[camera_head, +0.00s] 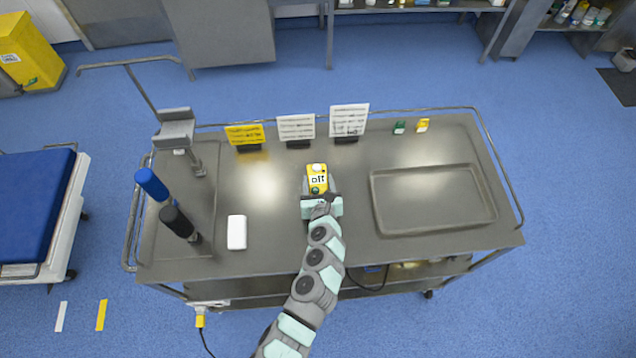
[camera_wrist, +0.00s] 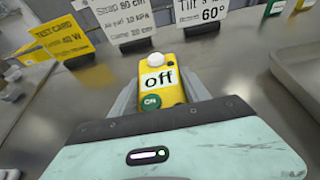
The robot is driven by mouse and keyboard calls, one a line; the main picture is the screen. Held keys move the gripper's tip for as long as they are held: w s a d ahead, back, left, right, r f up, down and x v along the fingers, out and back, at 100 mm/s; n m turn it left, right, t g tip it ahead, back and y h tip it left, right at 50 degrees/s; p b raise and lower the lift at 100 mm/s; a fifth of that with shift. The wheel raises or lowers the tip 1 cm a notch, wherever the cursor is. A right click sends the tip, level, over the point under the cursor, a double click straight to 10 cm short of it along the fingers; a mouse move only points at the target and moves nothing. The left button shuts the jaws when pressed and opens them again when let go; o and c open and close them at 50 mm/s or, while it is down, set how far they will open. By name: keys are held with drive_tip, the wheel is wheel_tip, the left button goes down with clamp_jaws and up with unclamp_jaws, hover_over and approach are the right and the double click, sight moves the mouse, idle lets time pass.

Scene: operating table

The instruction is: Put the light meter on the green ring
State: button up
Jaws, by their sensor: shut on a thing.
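The light meter appears to be the yellow device (camera_head: 317,178) with a white dome, an "off" label and a green "ON" button. It also shows close up in the wrist view (camera_wrist: 170,93), upright. My gripper (camera_head: 320,195) is shut on it, with a grey finger on each side of its body in the wrist view (camera_wrist: 163,98). I cannot tell whether the device touches the table or is slightly raised. No green ring is recognisable in either view.
The grey metal table (camera_head: 290,215) has free room around the device. Three cards, one a yellow test card (camera_head: 245,135), stand behind it. A raised-edge tray (camera_head: 432,198) is at right, a white block (camera_head: 237,232) at left. Small green (camera_head: 399,127) and yellow (camera_head: 422,125) items sit at the back.

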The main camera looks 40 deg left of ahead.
sight(320, 182)
clamp_jaws()
wheel_tip(320, 182, up, 20)
drive_tip(key=p, duration=0.3)
drive_tip(key=w+d+m+t+h, duration=0.2)
drive_tip(key=w+d+m+h, duration=0.15)
drive_tip(key=d, duration=0.85)
drive_tip(key=w+d+m+t+h, duration=0.1)
drive_tip(key=w+d+m+h, duration=0.25)
drive_tip(key=d, duration=0.85)
drive_tip(key=w+d+m+t+h, duration=0.2)
drive_tip(key=w+d+m+h, duration=0.15)
drive_tip(key=d, duration=0.85)
drive_tip(key=s+r+p, duration=1)
drive_tip(key=p, duration=0.5)
drive_tip(key=shift+r, duration=0.15)
